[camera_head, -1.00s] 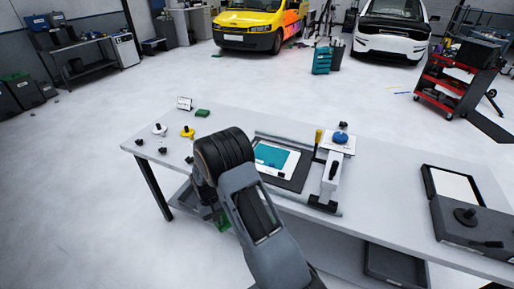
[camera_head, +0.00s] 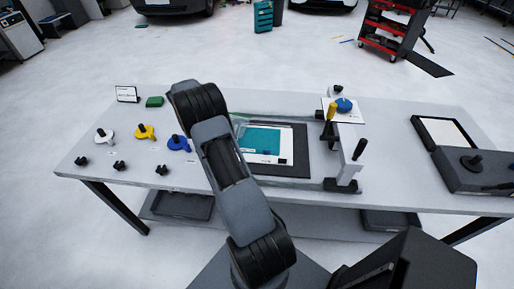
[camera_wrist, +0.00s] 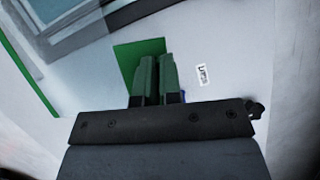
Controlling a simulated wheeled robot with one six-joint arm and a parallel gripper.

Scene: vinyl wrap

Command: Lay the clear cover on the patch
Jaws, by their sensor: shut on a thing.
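The teal patch (camera_head: 262,139) lies on a white sheet (camera_head: 264,158) on a dark mat (camera_head: 301,150), inside a flat fixture on the bench. In the wrist view, my gripper (camera_wrist: 158,62) has its green fingers close together, with a flat green tab (camera_wrist: 134,52) at their tips. The tab seems to belong to the clear cover, but the see-through part cannot be made out for certain. The fixture's corner (camera_wrist: 62,45) shows at the upper left, to one side of the fingers. In the head view my arm hides the gripper and what it holds.
White (camera_head: 104,135), yellow (camera_head: 144,131) and blue (camera_head: 179,143) knobbed tools stand on the bench's left. A post with a yellow handle (camera_head: 331,112) and a lever (camera_head: 359,149) rise at the fixture's right. A grey box (camera_head: 474,168) stands farther right.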

